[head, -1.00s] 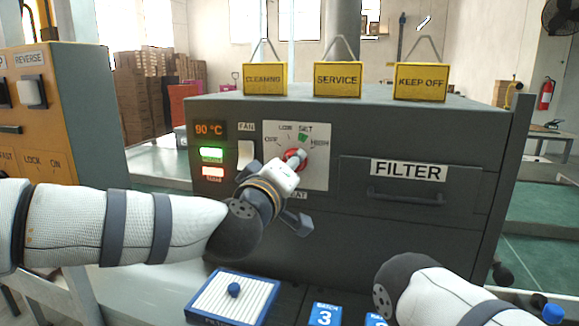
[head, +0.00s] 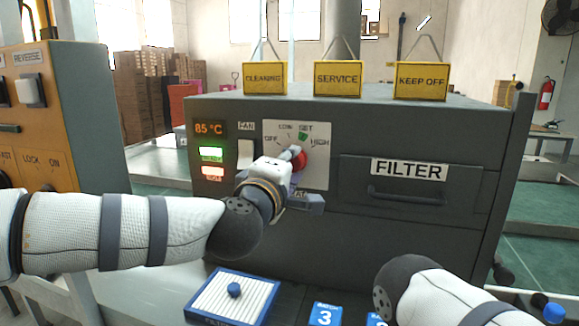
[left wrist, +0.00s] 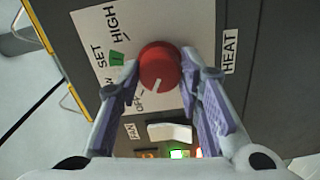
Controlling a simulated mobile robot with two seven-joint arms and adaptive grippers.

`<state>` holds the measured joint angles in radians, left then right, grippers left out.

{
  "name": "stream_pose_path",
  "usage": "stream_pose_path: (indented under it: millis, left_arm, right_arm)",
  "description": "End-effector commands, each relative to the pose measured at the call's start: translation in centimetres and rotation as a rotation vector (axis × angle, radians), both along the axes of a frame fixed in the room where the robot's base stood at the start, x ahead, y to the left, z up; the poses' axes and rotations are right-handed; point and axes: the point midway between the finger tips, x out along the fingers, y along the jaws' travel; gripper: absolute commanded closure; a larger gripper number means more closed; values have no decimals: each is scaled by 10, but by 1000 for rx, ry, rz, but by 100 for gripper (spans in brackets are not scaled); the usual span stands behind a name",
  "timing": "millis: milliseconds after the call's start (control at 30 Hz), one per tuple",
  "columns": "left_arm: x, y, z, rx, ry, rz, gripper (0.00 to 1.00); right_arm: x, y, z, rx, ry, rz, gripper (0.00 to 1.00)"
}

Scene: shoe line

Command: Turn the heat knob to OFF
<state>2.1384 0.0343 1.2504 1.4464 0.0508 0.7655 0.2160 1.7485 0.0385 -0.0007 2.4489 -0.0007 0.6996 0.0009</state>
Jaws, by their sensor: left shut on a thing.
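The red heat knob (head: 299,160) sits on a pale dial plate (head: 318,180) on the front of the dark grey machine. The plate reads OFF, LOW, SET and HIGH, with a green mark at SET. In the left wrist view the round knob (left wrist: 160,64) is between my two fingers, and its white pointer line is toward the OFF word (left wrist: 141,101). My left gripper (head: 294,158) is shut on the knob; it also shows in the left wrist view (left wrist: 160,82). My right forearm shows at the lower right of the head view; its gripper is out of sight.
The temperature display (head: 209,128) reads 85 °C. A white fan switch (head: 246,153) is left of the dial. A FILTER drawer (head: 408,187) is on the right. CLEANING, SERVICE and KEEP OFF signs stand on top. A blue-edged tray (head: 232,296) lies below.

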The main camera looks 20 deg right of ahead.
Motion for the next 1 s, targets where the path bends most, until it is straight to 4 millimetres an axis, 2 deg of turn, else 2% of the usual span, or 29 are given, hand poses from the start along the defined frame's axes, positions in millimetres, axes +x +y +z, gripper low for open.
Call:
stream_pose_path:
  millis: [367, 400, 467, 800, 867, 1000]
  left_arm:
    - [0, 0, 1, -5, 2, -1, 95]
    - [0, 0, 1, -5, 2, -1, 60]
    - [0, 0, 1, -5, 2, -1, 47]
    - [-3, 2, 0, -2, 2, -1, 47]
    - [-9, 5, 0, -2, 2, -3, 47]
    - [-36, 24, 0, -1, 2, -4, 47]
  right_arm:
    - [0, 0, 0, 0, 0, 0, 60]
    - [0, 0, 0, 0, 0, 0, 60]
    - [0, 0, 0, 0, 0, 0, 60]
    - [0, 0, 0, 0, 0, 0, 60]
    - [0, 0, 0, 0, 0, 0, 60]
    - [0, 0, 0, 0, 0, 0, 60]
